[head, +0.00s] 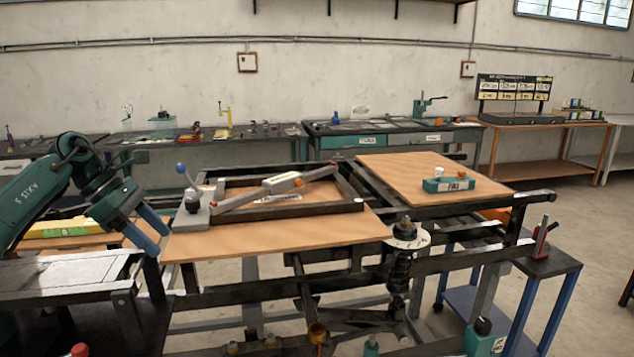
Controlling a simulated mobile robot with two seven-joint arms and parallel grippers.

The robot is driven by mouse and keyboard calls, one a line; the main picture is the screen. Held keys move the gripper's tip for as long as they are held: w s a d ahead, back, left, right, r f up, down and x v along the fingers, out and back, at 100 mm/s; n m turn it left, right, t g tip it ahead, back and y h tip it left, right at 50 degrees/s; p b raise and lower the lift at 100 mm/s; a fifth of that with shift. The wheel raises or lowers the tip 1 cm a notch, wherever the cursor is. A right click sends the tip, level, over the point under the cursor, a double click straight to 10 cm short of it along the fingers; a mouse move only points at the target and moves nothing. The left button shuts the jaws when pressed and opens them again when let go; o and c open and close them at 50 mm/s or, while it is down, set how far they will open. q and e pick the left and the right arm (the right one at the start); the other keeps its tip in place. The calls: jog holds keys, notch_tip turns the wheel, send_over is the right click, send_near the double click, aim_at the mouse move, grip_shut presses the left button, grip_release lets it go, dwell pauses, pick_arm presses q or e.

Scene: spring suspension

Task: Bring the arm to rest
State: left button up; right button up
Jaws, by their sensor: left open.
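My left gripper (159,241) is open at the left, its teal fingers pointing down and right. It is just left of the wooden board (250,241), with nothing seen between its fingers. A grey lever arm (270,187) with an orange part lies slanted over a dark rectangular frame on that board. Its lower left end meets a grey base block (190,217) with a blue-knobbed handle (182,169). A dark coil spring unit (399,275) stands upright under a pale round plate (408,237) at the board's right. My right gripper is not in view.
A second board (425,172) at the right carries a teal box (448,185). Dark metal rails (240,295) run below the boards. A blue-legged cart (548,262) stands at the right. Open floor (590,255) shows beyond it. Workbenches line the back wall.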

pick_arm(q)
jog(key=s+d+f+n+t+h, duration=0.35)
jog(key=d+f+n+h, duration=0.35)
jog(key=d, duration=0.5)
jog(key=s+d+f+n+t+h, duration=0.35)
jog(key=d+f+n, duration=0.5)
jog(key=d, duration=0.45)
jog(key=s+a+f+n+y, duration=0.3)
jog(key=s+f+n, duration=0.4)
jog(key=n, duration=0.4)
jog(key=s+a+f+n+t+y, duration=0.1)
jog(key=s+a+f+n+y, duration=0.2)
jog(key=s+f+n+y, duration=0.3)
jog(key=s+a+f+n+y, duration=0.3)
jog(key=s+f+n, duration=0.6)
jog(key=n, duration=0.7)
jog(key=shift+s+a+f+t+y, duration=0.15)
jog(key=shift+s+f+t+y, duration=0.25)
jog(key=shift+s+y, duration=0.65)
jog(key=shift+o, duration=0.4)
jog(key=shift+w+y, duration=0.25)
jog(key=shift+y, duration=0.05)
